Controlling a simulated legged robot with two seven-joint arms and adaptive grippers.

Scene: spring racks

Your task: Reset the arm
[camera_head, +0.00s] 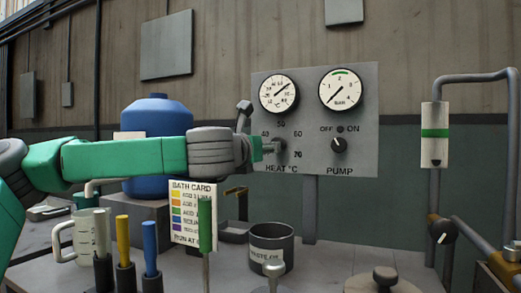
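My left arm comes in from the left, and my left gripper (262,147) is at the HEAT °C knob (280,145). The wrist covers part of the dial scale. I cannot tell whether the fingers touch the knob or how far apart they are. The panel also has a thermometer gauge (278,93), a bar gauge (340,90) and a PUMP knob (339,145) with OFF and ON marks. My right gripper is not in view.
A blue tank (157,115) stands behind my arm. A bath card (190,222), a measuring jug (90,237), upright coloured-handled tools (150,250) and a grey pot (269,250) stand on the bench. Pipes with a sight glass (434,133) and a valve (442,232) are at right.

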